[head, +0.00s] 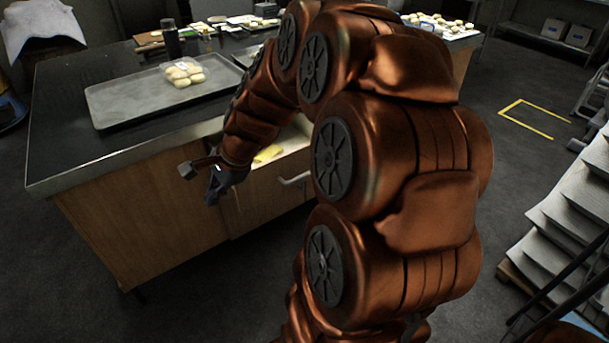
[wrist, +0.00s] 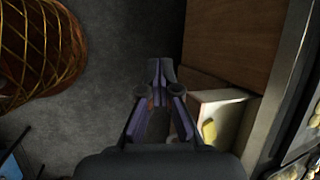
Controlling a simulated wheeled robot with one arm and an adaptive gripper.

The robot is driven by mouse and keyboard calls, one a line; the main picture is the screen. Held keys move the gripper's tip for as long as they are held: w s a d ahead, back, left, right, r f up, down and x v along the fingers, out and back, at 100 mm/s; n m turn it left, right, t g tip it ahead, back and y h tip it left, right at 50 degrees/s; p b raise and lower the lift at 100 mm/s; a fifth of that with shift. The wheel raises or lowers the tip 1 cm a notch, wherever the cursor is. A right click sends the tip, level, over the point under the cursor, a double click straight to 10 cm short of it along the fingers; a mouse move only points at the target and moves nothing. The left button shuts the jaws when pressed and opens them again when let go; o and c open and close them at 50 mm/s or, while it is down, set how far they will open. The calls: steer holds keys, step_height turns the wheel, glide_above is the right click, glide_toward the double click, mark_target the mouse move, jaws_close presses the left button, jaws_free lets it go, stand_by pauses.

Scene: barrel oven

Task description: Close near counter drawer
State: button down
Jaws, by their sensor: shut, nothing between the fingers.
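The near counter drawer (head: 262,200) has a wooden front with a metal bar handle (head: 296,181). It stands open, with its pale inside and a yellow item (head: 268,153) showing in the head view. My arm hides part of the drawer. My gripper (head: 213,192) is shut and empty, at the left of the drawer and in front of the counter's wooden face. In the wrist view the gripper (wrist: 161,68) points up the picture. The drawer's pale wall (wrist: 222,96) lies just right of the fingers; I cannot tell whether they touch.
The dark counter top (head: 70,150) carries a metal tray (head: 130,98) with bagged buns (head: 183,73) and a dark cylinder (head: 170,38). Stacked pale slabs (head: 570,215) stand at the right. The dark floor (head: 60,280) in front of the counter's left part is clear.

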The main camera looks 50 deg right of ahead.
steer(key=w+d+f+m+t+h+b, duration=0.1)
steer(key=w+d+f+m+b, duration=0.15)
steer(key=d+m, duration=0.4)
steer(key=w+d+f+m+t+h+b, duration=0.1)
steer(key=d+f+m+t, duration=0.15)
steer(key=d, duration=0.75)
steer(key=m+h+b, duration=0.3)
steer(key=m+h, duration=0.1)
steer(key=m, duration=0.7)
glide_toward(300, 166)
steer(key=b+x, duration=0.1)
steer(key=x, duration=0.5)
steer(key=shift+d+f+b, duration=0.1)
steer(key=shift+f+b, duration=0.2)
steer(key=shift+f, duration=0.1)
steer(key=shift+r, duration=0.1)
